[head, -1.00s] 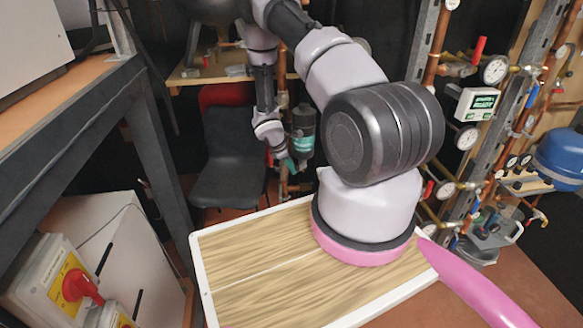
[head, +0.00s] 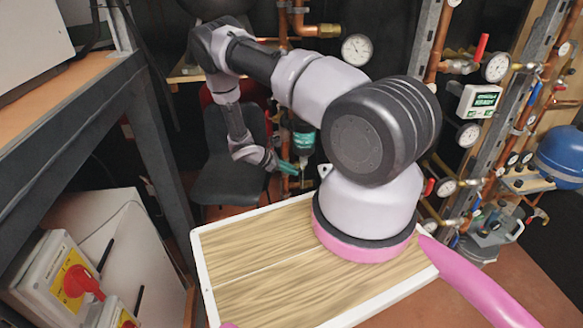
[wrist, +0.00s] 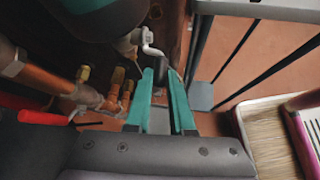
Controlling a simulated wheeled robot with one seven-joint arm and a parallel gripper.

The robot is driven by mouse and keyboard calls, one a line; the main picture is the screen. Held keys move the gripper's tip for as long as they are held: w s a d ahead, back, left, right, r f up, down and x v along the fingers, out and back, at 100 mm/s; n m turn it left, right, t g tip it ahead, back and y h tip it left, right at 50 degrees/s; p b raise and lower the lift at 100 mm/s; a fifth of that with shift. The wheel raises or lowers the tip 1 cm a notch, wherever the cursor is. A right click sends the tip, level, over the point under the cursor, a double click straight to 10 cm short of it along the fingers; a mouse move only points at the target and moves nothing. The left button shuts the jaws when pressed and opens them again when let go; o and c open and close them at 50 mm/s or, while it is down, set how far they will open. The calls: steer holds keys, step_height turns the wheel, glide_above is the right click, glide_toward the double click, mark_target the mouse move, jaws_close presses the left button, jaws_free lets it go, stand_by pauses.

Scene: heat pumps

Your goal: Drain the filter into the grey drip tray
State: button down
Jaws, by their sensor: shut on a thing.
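The filter (head: 303,138) is a dark green canister with a pale label, upright on the pipework behind my arm. Its dark underside (wrist: 95,18) fills the top left of the wrist view. Below it is a silver valve lever (wrist: 149,42) with a dark handle end. My gripper (head: 290,167) has teal fingers, also in the wrist view (wrist: 163,78), closed around the handle end of this lever just under the filter.
A dark chair (head: 228,170) stands left of the filter, its thin legs close to my gripper in the wrist view. Copper pipes and brass fittings (wrist: 90,97) crowd the left side there. A steel frame (head: 145,130) stands at left; gauges and valves line the right.

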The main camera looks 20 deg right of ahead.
steer(key=f+h, duration=0.1)
steer(key=h, duration=0.1)
steer(key=f+h, duration=0.1)
steer(key=shift+s+d+f+g+h, duration=0.1)
steer(key=shift+d+f+g+h, duration=0.1)
steer(key=shift+g+h, duration=0.15)
steer(key=h, duration=0.1)
steer(key=f+h, duration=0.1)
steer(key=shift+s+d+f+n+h, duration=0.1)
steer(key=shift+d+n+h, duration=0.25)
steer(key=shift+n, duration=0.05)
steer(key=shift+s+d+f+n+g+h, duration=0.1)
steer(key=shift+d+f+n+h, duration=0.15)
steer(key=shift+h, duration=0.4)
steer(key=shift+s+d+f+g+h, duration=0.1)
steer(key=shift+d+f+h, duration=0.15)
steer(key=shift+h, duration=0.45)
steer(key=shift+s+d+f+n+g+h, duration=0.15)
steer(key=shift+d+h, duration=0.2)
steer(key=shift+h, duration=0.3)
steer(key=shift+w, duration=0.15)
steer(key=c, duration=0.8)
jaws_free()
